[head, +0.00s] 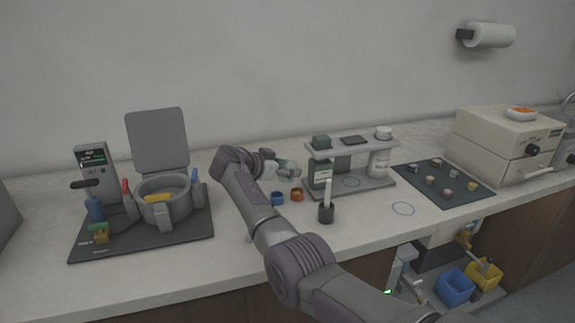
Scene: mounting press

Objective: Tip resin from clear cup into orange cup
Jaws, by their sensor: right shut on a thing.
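The orange cup (297,195) stands on the counter left of the grey shelf stand, with a blue cup (277,198) just to its left. My right gripper (288,168) is behind and above these cups, its arm reaching in from the lower right and bending over the counter. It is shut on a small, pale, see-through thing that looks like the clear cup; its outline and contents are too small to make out. My left gripper is not in view.
A mounting press (163,200) with its lid up sits on a dark mat at left. The shelf stand (350,184) and a black holder (326,213) are right of the cups. A dark mat (425,168) with small cups and a beige box (505,140) lie farther right.

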